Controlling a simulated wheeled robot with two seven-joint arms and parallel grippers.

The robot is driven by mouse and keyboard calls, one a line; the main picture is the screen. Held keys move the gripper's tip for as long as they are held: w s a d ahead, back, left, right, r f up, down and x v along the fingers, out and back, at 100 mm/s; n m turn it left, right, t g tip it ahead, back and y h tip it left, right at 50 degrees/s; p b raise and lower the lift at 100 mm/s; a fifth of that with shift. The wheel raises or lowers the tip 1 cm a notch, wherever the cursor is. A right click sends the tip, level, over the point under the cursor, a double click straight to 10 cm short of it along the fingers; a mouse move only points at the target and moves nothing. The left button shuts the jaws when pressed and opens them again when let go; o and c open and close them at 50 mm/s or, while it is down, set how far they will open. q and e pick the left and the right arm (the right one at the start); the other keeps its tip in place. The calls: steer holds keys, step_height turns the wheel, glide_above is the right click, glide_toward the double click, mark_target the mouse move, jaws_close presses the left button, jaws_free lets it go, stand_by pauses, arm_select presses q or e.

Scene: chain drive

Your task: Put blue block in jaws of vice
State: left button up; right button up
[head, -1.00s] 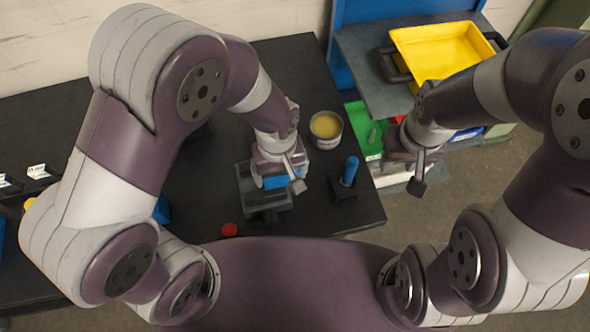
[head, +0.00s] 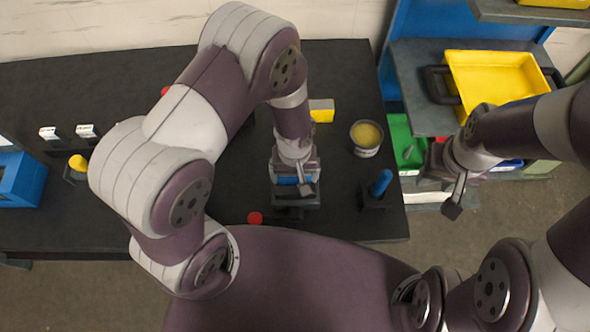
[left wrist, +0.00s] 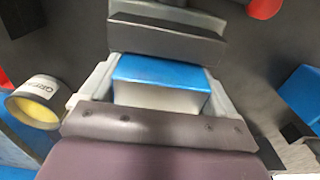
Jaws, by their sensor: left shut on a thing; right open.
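My left gripper (head: 296,176) is over the grey vice (head: 297,201) on the black bench and is shut on the blue block (head: 288,181). In the left wrist view the blue block (left wrist: 160,72) has a blue top and a pale side, with a finger at each end. A grey jaw bar of the vice (left wrist: 168,40) lies just beyond the block in that view. The other jaw is hidden by my gripper, so I cannot tell whether the block sits between the jaws. My right gripper (head: 455,190) is open and empty, right of the bench.
A tin of yellow grease (head: 366,137) and a blue-handled item on a black stand (head: 379,184) are right of the vice. A yellow block (head: 321,110) lies behind it, and a red round item (head: 255,218) is at front left. A yellow tray (head: 495,75) stands on the side shelf.

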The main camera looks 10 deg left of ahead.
arm_select(q)
steer(key=shift+f, duration=0.1)
steer(key=o, duration=1.8)
step_height(320, 180, up, 12)
steer(key=shift+r+b, duration=0.1)
steer(key=shift+b, duration=0.5)
steer(key=s+a+r+m+t, duration=0.1)
steer(key=s+a+r+m, duration=0.2)
steer(key=a+r, duration=0.2)
steer(key=a, duration=0.3)
steer(key=shift+s+a, duration=0.15)
steer(key=shift+a, duration=0.25)
